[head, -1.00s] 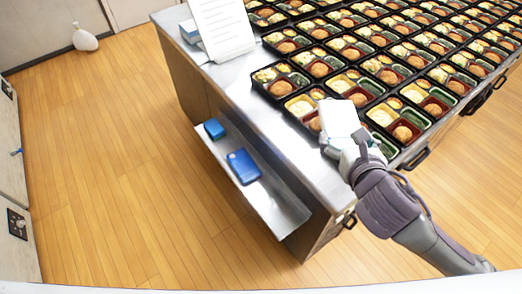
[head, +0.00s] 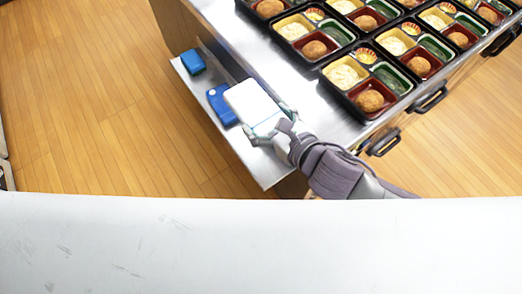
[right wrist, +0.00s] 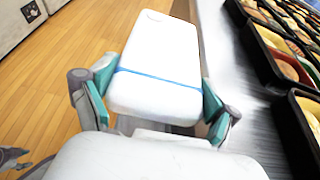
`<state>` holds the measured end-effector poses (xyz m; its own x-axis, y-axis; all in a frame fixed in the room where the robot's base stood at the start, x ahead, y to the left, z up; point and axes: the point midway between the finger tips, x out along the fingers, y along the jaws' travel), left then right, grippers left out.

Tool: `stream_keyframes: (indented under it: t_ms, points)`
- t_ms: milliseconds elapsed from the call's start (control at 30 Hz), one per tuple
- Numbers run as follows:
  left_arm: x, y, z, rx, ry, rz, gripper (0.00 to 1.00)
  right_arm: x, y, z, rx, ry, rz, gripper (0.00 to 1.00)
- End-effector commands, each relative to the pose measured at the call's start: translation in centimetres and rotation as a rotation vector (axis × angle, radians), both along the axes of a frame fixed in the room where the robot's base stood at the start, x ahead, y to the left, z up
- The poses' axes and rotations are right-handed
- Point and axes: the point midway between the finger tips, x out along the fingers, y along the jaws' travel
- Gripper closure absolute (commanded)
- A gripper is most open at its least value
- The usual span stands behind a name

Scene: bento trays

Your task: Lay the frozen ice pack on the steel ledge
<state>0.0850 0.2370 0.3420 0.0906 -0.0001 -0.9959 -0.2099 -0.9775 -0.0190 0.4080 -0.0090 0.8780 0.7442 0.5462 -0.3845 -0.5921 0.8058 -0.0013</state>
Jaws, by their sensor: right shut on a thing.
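My right gripper (head: 269,127) is shut on a white ice pack (head: 252,101) with a blue line across it. In the right wrist view the fingers of the gripper (right wrist: 149,104) clasp the two sides of the white pack (right wrist: 158,50). In the head view the pack appears over the steel ledge (head: 253,162) and covers part of a blue pack (head: 217,98) lying there. I cannot tell the gap beneath it. A smaller blue pack (head: 193,62) lies at the ledge's far end.
The steel counter (head: 290,75) stands beside the ledge, with several bento trays (head: 352,62) in rows on it. Drawer handles (head: 385,142) stick out from its near side. Wooden floor (head: 90,100) is clear left of the ledge. The ledge's near end looks bare.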

Motion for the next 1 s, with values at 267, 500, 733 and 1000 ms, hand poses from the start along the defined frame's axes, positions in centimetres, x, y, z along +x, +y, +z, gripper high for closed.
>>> stream_keyframes:
  t_ms: [267, 500, 733, 1000]
  points:
    - [0.6, -1.0, -2.1, -0.013, -0.01, -0.004, 0.57, 0.0, 0.0, -8.0, 0.001, 0.002, -0.003, 0.6]
    - [0.3, -0.5, -3.7, -0.007, -0.005, -0.006, 0.57, 0.0, 0.0, -13.9, 0.002, 0.002, -0.003, 0.6]
    - [0.0, -0.2, -4.2, -0.003, 0.001, -0.004, 0.57, 0.0, 0.0, -16.1, 0.002, -0.002, 0.0, 0.6]
    - [0.0, -0.2, -5.3, -0.001, 0.001, -0.003, 0.57, 0.0, 0.0, -19.9, 0.003, 0.0, -0.002, 0.6]
